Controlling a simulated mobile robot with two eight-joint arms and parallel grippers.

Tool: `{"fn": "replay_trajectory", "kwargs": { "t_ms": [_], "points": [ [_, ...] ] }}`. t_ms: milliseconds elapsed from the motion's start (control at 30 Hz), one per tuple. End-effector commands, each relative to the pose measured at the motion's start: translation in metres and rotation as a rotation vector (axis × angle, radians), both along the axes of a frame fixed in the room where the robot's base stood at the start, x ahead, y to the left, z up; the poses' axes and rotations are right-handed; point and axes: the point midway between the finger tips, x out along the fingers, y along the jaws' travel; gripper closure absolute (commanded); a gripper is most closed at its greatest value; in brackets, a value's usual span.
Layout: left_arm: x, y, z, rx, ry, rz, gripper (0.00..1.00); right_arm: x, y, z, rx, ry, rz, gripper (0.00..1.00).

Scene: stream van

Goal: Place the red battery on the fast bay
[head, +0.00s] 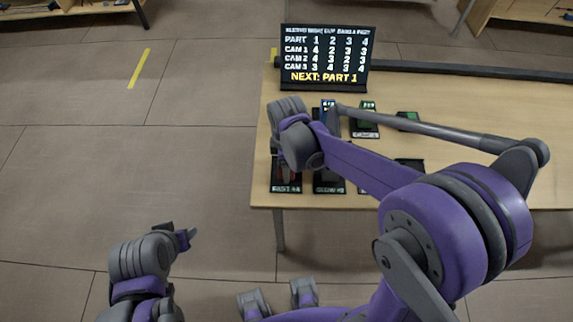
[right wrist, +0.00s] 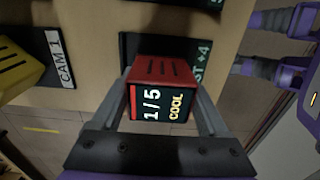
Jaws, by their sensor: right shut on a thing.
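My right gripper (right wrist: 165,110) is shut on the red battery (right wrist: 168,68), whose screen reads "1/5 COOL". The battery is in front of a dark bay plate (right wrist: 133,46) whose partly hidden label ends in "ST +4", matching the fast bay. I cannot tell whether battery and plate touch. In the head view, my right arm reaches over the table's left end and its wrist hides most of the battery. A dark plate (head: 286,188) shows below that wrist, its label too small to read surely. My left gripper (head: 183,236) is off the table at lower left, its opening unclear.
A yellow battery (right wrist: 15,68) sits beside a "CAM 1" label (right wrist: 61,60). Another dark plate (head: 329,187) lies to the right on the table (head: 262,140). A black sign (head: 325,58) reading "NEXT: PART 1" stands at the back. Green-topped items (head: 366,113) lie behind my arm.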

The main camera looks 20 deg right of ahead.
Motion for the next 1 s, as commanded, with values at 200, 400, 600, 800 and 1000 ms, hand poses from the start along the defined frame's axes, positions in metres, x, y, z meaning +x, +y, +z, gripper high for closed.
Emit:
{"fn": "replay_trajectory", "kwargs": {
  "t_ms": [200,400,600,800,1000],
  "points": [
    [0.000,0.000,0.000,0.000,0.000,0.000,0.50,0.000,0.000,-0.003,0.000,0.000,0.000,1.00],
    [-0.001,0.000,-0.004,0.000,0.002,0.000,0.50,0.000,0.000,-0.007,0.000,0.000,0.000,1.00],
    [-0.001,0.000,-0.003,0.000,0.001,0.000,0.50,0.000,0.000,-0.006,0.000,0.000,0.000,0.00],
    [0.000,0.000,-0.001,0.000,0.000,0.000,0.50,0.001,0.000,-0.003,-0.001,-0.002,0.000,0.00],
    [0.001,0.000,0.004,0.000,-0.002,0.000,0.50,0.000,0.000,0.022,-0.001,-0.002,0.000,0.00]
  ]
}}
